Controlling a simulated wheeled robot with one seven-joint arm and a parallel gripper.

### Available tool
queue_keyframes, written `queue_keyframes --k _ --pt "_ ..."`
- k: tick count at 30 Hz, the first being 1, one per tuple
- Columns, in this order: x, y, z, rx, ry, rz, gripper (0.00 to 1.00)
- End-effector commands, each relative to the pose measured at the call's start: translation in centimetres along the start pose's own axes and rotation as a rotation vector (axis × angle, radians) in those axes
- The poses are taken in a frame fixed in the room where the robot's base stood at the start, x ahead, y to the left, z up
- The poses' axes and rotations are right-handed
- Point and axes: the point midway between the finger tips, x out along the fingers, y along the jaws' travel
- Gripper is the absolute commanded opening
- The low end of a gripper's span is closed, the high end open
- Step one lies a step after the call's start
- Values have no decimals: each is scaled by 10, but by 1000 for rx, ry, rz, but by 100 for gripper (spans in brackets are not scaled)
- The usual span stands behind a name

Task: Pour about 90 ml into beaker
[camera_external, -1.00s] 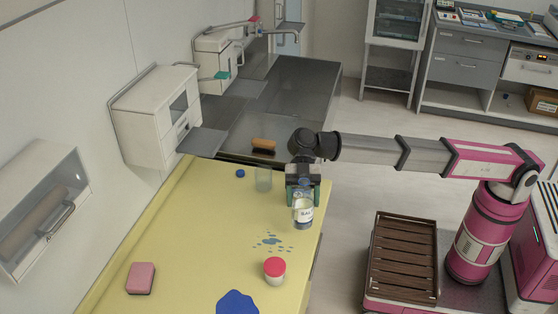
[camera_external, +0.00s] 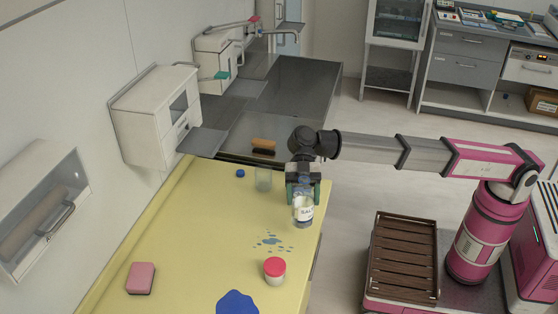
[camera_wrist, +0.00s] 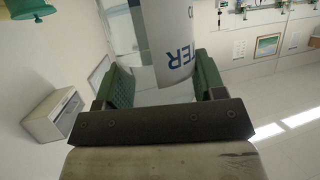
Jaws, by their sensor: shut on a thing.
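The beaker (camera_external: 263,180) is a clear glass standing on the yellow table, just left of my gripper (camera_external: 303,190). My gripper is shut on a clear bottle (camera_external: 303,212) with a white label, held near the table's right edge. The bottle looks slightly tilted, and its mouth is hidden behind my gripper. In the wrist view the bottle's label (camera_wrist: 175,40) shows the letters "TER" between the green fingers of my gripper (camera_wrist: 163,82). I cannot tell the liquid level in the beaker.
The yellow table (camera_external: 190,235) holds a blue cap (camera_external: 240,173), a red-lidded jar (camera_external: 275,270), a pink sponge (camera_external: 141,278), blue droplets (camera_external: 270,240) and a blue puddle (camera_external: 237,303). A brush (camera_external: 263,146) lies behind the beaker. Wall dispensers (camera_external: 155,115) line the left.

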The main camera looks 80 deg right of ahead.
Motion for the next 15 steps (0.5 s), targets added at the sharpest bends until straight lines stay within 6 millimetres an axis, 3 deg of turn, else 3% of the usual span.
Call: queue_keyframes --k 12,15 --pt "-17 1 -42 -2 1 1 33" --pt "-26 2 -37 17 -4 33 33"
